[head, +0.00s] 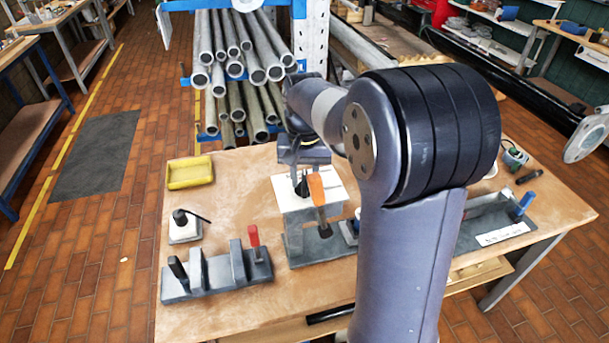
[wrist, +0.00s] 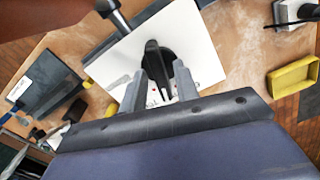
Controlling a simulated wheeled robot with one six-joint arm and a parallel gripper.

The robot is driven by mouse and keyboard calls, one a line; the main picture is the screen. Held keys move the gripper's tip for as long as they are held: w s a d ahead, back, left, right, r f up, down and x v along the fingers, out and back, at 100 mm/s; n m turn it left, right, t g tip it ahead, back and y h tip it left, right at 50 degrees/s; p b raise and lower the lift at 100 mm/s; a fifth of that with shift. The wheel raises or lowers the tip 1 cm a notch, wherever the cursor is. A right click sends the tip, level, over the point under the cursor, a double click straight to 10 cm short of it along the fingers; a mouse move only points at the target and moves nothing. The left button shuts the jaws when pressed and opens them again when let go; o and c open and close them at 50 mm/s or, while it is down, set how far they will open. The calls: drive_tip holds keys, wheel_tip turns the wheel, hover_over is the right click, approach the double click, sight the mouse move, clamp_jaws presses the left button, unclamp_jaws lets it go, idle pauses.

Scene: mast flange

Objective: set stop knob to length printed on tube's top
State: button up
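A black stop knob (wrist: 158,65) with a pointed grip sits on a white plate (wrist: 118,62); the plate also shows in the head view (head: 335,190). My gripper (wrist: 160,72) has its two grey fingers apart, one on each side of the knob, with visible space beside its narrow grip. Small dark and red marks show on the plate between the fingers, too small and covered to read. In the head view my arm hides much of the area around the knob. I cannot make out a tube with a readable printed length.
An orange-handled clamp (head: 317,190) stands close in front of the plate. A fixture with a red handle (head: 253,236) is at front left. A blue-handled fixture with a white label (head: 502,235) is at right. A yellow tray (head: 190,172) lies at back left. Racked metal tubes (head: 240,60) stand behind.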

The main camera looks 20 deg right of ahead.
sight(305, 179)
clamp_jaws()
drive_tip(key=shift+n+p, duration=0.3)
drive_tip(key=shift+n, duration=1.4)
drive_tip(key=shift+o, duration=0.7)
unclamp_jaws()
wheel_tip(305, 179, up, 11)
drive_tip(key=b, duration=0.1)
